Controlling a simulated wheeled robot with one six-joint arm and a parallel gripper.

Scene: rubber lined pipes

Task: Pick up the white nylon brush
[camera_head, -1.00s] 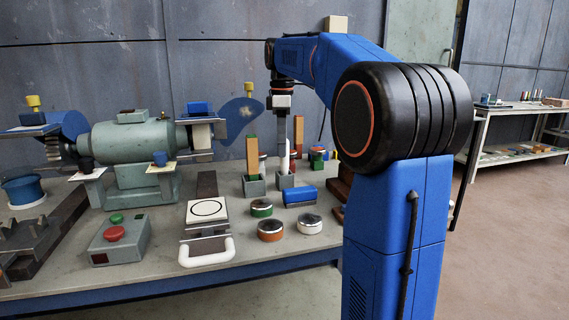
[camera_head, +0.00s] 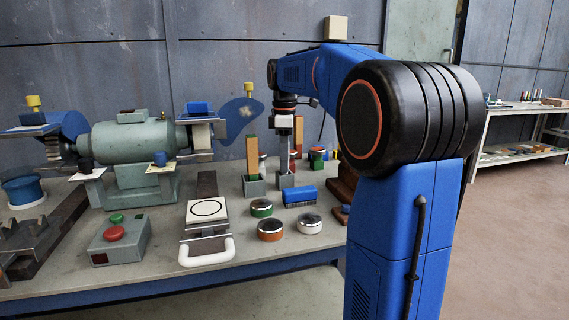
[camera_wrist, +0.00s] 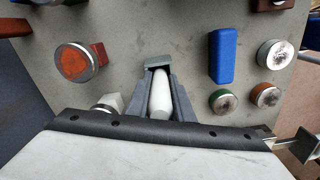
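The white nylon brush (camera_wrist: 160,98) shows in the wrist view as a rounded white end, standing up between the two grey fingers of my gripper (camera_wrist: 161,88). The fingers reach down on either side of it and look apart, with dark gaps beside the brush; contact is not clear. In the head view my gripper (camera_head: 284,158) points straight down over a small grey holder (camera_head: 285,181) on the bench, and its fingers mostly hide the brush. The lower part of the brush is hidden.
A blue block (camera_head: 299,195) and several round tins, such as an orange one (camera_head: 270,230), stand in front of the holder. A second grey holder with a wooden-handled piece (camera_head: 252,158) is just left. A bench grinder (camera_head: 130,150) stands further left.

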